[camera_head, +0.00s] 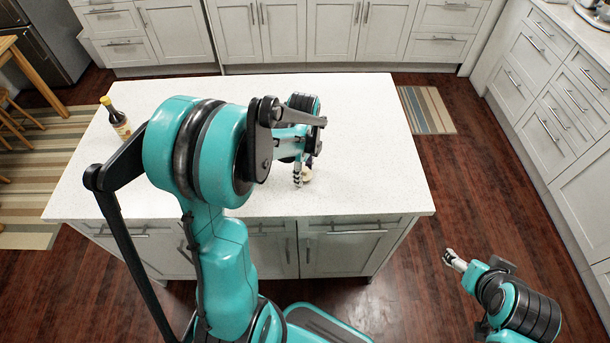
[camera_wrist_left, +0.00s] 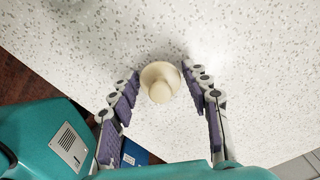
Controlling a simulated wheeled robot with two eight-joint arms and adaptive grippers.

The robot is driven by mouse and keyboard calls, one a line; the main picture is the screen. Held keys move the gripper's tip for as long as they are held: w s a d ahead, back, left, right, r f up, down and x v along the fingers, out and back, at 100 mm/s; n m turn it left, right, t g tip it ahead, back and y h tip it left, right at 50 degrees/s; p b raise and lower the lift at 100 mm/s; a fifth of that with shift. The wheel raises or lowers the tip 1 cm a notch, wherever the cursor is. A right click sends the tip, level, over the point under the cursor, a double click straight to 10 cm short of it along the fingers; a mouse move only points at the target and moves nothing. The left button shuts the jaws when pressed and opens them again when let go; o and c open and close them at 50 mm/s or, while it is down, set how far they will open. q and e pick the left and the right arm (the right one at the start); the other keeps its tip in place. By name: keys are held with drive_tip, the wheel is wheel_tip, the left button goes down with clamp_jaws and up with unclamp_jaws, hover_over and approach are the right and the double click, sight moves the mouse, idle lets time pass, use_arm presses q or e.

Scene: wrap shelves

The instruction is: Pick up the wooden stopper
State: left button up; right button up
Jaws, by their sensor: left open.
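The wooden stopper (camera_head: 307,174) is a small pale, round knob on the white countertop. In the left wrist view the stopper (camera_wrist_left: 160,88) shows from above, with a round top over a wider base. My left gripper (camera_head: 303,174) is over the counter near its front edge, pointing down. In the left wrist view its open fingers (camera_wrist_left: 158,74) stand either side of the stopper, with a gap on each side. The arm hides part of the stopper in the head view. My right gripper (camera_head: 452,260) is away from the counter, over the floor at the lower right; its finger gap is unclear.
The white island countertop (camera_head: 370,130) is mostly bare. A dark bottle with a yellow cap (camera_head: 116,119) stands at its left end. A small blue thing (camera_wrist_left: 135,152) shows partly behind the left gripper. Cabinets line the back and right; striped rugs lie on the floor.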

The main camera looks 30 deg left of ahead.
use_arm(q)
drive_tip(key=c, duration=0.6)
drive_tip(key=shift+o, duration=0.2)
drive_tip(key=shift+r, duration=0.1)
